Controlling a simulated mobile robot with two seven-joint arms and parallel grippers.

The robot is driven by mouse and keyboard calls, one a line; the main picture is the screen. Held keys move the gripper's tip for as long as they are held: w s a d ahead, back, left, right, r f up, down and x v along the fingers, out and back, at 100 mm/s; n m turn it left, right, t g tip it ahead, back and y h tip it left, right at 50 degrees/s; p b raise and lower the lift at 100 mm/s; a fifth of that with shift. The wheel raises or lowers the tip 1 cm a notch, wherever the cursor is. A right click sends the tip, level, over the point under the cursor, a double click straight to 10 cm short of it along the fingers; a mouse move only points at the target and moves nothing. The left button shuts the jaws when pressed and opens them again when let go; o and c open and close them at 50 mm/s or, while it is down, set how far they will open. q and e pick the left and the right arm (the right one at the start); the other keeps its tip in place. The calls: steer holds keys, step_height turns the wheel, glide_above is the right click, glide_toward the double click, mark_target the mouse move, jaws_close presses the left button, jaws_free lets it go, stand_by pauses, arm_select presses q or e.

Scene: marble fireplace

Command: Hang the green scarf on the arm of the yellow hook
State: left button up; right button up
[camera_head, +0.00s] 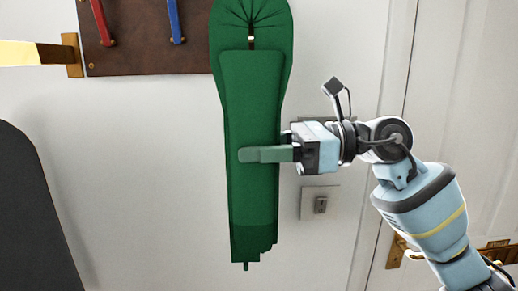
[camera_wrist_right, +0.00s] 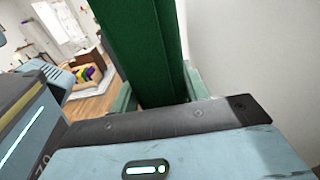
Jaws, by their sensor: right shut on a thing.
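The green scarf (camera_head: 252,95) hangs upright in front of the wall, with a gathered loop at its top and a small gap below the gathers. My right gripper (camera_head: 265,154) comes from the right and is shut on the scarf's lower half; one finger lies across its front. In the right wrist view the scarf (camera_wrist_right: 143,45) rises between the two fingers (camera_wrist_right: 160,98). The loop overlaps the right end of the brown hook board (camera_head: 140,55). No yellow hook shows; whether the scarf covers one, I cannot tell. My left gripper is not in view.
A red hook (camera_head: 101,20) and a blue hook (camera_head: 174,18) are on the board. A gold bracket (camera_head: 72,55) juts beside it. A dark rounded panel (camera_head: 25,210) stands at lower left. A switch plate (camera_head: 320,203) is right of the scarf.

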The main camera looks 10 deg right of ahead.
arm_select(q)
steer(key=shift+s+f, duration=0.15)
arm_select(e)
steer(key=shift+w+d, duration=0.25)
steer(key=shift+w, duration=1)
